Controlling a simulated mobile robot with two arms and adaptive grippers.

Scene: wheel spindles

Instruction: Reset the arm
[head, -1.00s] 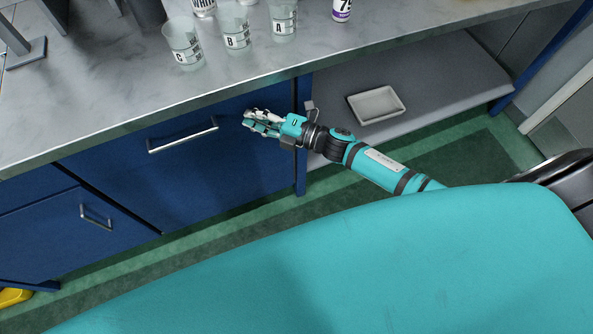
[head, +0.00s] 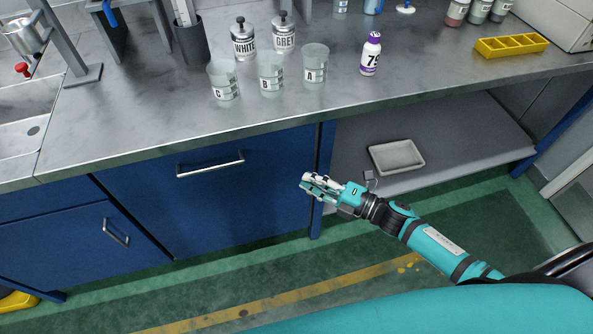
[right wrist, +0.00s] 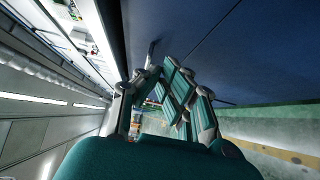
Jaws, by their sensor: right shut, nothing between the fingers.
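My right gripper (head: 322,187) is in front of the blue cabinet, below the worktop edge, beside the open shelf bay. Its fingers are shut and hold nothing. The right wrist view also shows the right gripper (right wrist: 165,95), its fingers close together near the blue cabinet front (right wrist: 210,60). My left gripper is not in view.
The worktop (head: 150,115) carries beakers C (head: 224,84), B (head: 271,75) and A (head: 314,68), a purple-capped bottle (head: 370,55) and a yellow rack (head: 511,46). A white tray (head: 397,156) lies on the lower shelf. A drawer handle (head: 210,164) juts from the cabinet. Floor ahead is clear.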

